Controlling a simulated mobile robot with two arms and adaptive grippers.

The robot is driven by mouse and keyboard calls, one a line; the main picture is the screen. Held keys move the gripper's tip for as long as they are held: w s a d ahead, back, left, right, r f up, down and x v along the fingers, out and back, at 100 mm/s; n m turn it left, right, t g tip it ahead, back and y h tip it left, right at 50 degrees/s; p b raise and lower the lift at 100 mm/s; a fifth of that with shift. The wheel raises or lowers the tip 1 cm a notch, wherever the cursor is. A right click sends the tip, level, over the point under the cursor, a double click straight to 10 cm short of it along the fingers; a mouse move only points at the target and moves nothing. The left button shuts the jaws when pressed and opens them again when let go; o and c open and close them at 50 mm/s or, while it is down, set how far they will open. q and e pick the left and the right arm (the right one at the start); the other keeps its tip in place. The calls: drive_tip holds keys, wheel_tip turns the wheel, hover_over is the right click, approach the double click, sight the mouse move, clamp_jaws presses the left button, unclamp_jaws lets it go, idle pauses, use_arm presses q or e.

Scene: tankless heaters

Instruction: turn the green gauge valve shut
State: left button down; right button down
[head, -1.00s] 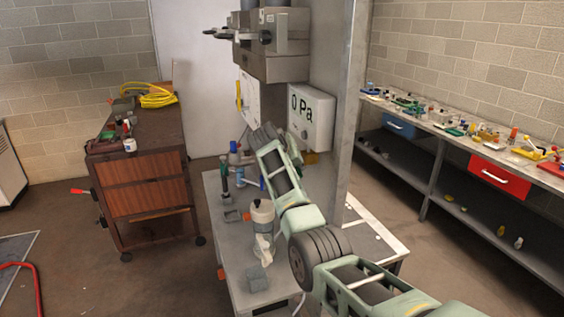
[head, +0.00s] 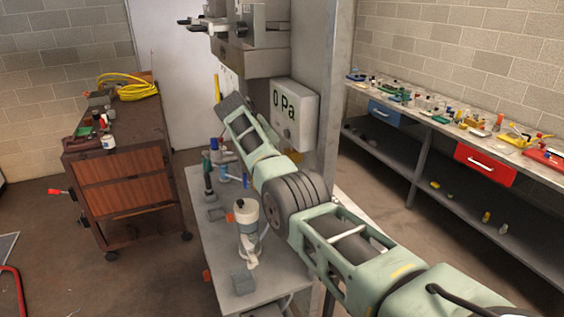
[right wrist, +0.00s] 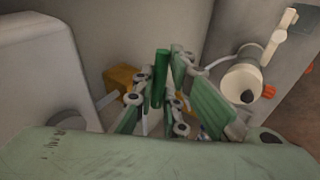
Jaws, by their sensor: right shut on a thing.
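The gauge box (head: 294,112) reads "0 Pa" in the head view. A green handle (right wrist: 160,77), which looks like the gauge valve, stands up in the right wrist view. My right gripper (right wrist: 163,68) is shut on it, with one finger on each side. The lower end of the handle and the valve body are hidden by the fingers. In the head view my right arm reaches past the front of the gauge box, and its gripper cannot be made out there. My left gripper is in neither view.
A white cylinder with an orange knob (head: 246,212) stands on the grey bench (head: 205,238), close to my arm; it also shows in the right wrist view (right wrist: 243,80). A metal post (head: 336,100) rises beside the gauge box. A brown cabinet (head: 125,185) stands at left.

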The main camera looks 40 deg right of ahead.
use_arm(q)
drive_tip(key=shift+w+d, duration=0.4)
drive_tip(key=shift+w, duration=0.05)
use_arm(e)
drive_tip(key=shift+r, duration=0.1)
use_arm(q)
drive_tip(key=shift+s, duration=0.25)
use_arm(e)
drive_tip(key=c, duration=1.8)
unclamp_jaws()
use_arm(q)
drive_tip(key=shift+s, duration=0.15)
use_arm(e)
drive_tip(key=v, duration=1.2)
drive_tip(key=shift+w, duration=0.25)
drive_tip(key=shift+d, duration=0.1)
